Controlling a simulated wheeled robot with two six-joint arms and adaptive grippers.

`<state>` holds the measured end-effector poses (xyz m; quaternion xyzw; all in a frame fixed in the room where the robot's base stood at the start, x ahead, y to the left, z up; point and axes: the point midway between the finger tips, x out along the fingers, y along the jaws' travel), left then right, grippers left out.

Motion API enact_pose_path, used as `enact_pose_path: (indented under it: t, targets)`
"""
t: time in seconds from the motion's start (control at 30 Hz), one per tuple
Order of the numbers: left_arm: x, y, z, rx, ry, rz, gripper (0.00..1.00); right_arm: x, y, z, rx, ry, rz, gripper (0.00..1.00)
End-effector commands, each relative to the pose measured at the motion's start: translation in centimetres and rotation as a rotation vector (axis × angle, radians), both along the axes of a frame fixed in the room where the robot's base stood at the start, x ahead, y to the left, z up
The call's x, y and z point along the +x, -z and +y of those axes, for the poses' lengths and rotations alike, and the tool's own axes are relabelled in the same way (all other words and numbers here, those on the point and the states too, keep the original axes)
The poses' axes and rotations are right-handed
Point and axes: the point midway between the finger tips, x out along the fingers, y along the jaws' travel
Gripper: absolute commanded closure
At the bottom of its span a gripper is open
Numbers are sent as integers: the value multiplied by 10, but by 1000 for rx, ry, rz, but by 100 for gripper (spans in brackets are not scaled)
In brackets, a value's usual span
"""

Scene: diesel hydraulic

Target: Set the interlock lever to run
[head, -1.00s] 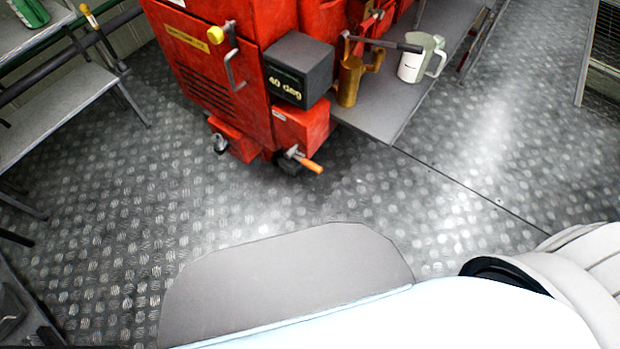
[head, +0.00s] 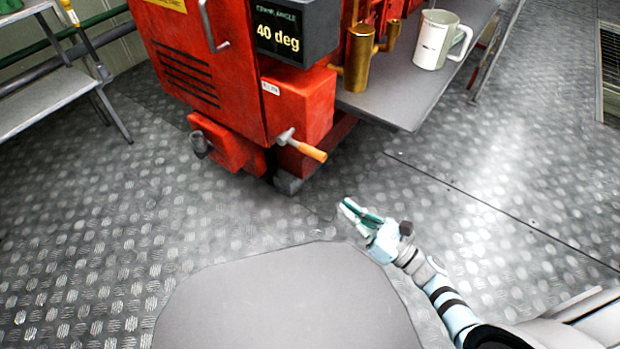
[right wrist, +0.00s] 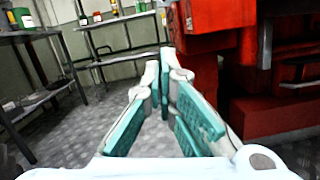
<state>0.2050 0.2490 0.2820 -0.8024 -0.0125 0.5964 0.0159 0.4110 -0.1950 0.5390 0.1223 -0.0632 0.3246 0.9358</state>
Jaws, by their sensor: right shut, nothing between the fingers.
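A small lever with an orange handle (head: 306,150) and a metal hub sticks out from the lower front of the red machine (head: 225,65), pointing down to the right. It is the likely interlock lever, but no readable label confirms that. My right gripper (head: 345,205) is shut and empty over the floor, below and to the right of the lever and apart from it. In the right wrist view the gripper's teal-padded fingers (right wrist: 163,75) meet at the tips, with the red machine to their right. My left gripper is not in view.
A dark box reading "40 deg" (head: 292,30) juts from the machine above the lever. A metal bench (head: 40,98) stands at the left. The patterned floor in front is open.

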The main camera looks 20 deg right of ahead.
Motion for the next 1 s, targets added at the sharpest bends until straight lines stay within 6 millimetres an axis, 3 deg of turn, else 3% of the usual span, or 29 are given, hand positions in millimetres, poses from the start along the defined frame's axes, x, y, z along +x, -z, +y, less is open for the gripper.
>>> enact_pose_path:
  t: [0.27,0.67,0.8,1.0]
  targets:
    - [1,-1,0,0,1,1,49,13,-3,10,4,2,1,100]
    - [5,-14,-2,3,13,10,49,79,-19,59,7,3,2,100]
    - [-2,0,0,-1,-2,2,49,82,-45,56,4,2,2,100]
    - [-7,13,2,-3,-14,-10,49,85,-58,54,5,1,6,100]
